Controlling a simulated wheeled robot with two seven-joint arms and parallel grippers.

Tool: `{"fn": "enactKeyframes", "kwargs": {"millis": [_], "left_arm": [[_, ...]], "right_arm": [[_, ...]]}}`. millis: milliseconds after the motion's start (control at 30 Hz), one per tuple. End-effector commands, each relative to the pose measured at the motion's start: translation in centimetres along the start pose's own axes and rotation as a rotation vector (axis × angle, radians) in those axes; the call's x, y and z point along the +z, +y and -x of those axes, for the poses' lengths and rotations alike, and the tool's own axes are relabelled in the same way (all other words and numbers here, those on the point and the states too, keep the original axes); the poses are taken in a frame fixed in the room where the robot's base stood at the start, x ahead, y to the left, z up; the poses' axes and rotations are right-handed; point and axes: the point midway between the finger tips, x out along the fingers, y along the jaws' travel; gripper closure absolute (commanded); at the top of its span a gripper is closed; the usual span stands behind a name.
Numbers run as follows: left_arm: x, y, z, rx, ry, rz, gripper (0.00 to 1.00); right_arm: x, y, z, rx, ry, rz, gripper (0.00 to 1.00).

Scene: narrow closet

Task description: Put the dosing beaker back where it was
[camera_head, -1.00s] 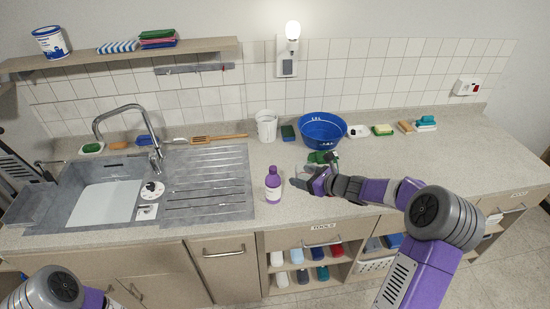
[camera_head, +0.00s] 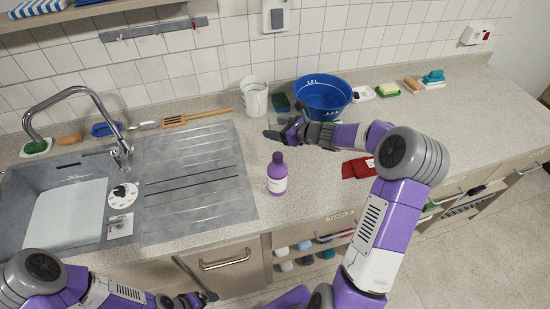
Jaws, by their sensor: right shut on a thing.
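My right gripper (camera_head: 280,132) is over the counter behind the purple bottle (camera_head: 277,174), in front of the white tub and the blue bowl. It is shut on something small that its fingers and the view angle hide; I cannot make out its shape. No dosing beaker shows clearly anywhere else. The purple bottle stands upright on the counter, right of the drainboard. My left gripper (camera_head: 202,294) is low at the bottom edge, in front of the cabinet doors, and its jaws do not show clearly.
A white tub (camera_head: 254,98) and a blue bowl (camera_head: 322,95) stand near the tiled wall, with a green sponge (camera_head: 281,102) between them. A red cloth (camera_head: 358,168) lies under my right arm. The sink drainboard (camera_head: 195,190) is empty. The counter's right part is clear in front.

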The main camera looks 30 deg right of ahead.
Motion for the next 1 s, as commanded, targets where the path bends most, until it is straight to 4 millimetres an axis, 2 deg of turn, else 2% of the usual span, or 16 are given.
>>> {"fn": "enactKeyframes", "kwargs": {"millis": [333, 533, 700, 800, 1000], "left_arm": [[-0.1, -0.7, -2.0, 0.0, 0.001, 0.0, 0.07], [-0.2, -0.9, -2.4, 0.0, 0.001, -0.001, 0.07], [-0.2, -1.1, -3.1, 0.0, 0.001, -0.001, 0.07], [-0.2, -1.2, -3.2, 0.0, 0.001, 0.0, 0.07], [-0.2, -1.1, -3.1, 0.0, 0.001, -0.001, 0.07]], "right_arm": [[-5.1, 0.2, -2.1, 0.001, 0.001, -0.005, 0.62], [-6.8, 0.3, -2.9, 0.001, -0.001, -0.003, 0.62], [-9.1, 0.4, -3.8, 0.001, 0.0, -0.003, 0.62], [-9.8, 0.4, -4.1, 0.0, -0.001, -0.001, 0.62], [-9.7, 0.4, -4.1, 0.0, -0.001, 0.001, 0.62]]}}
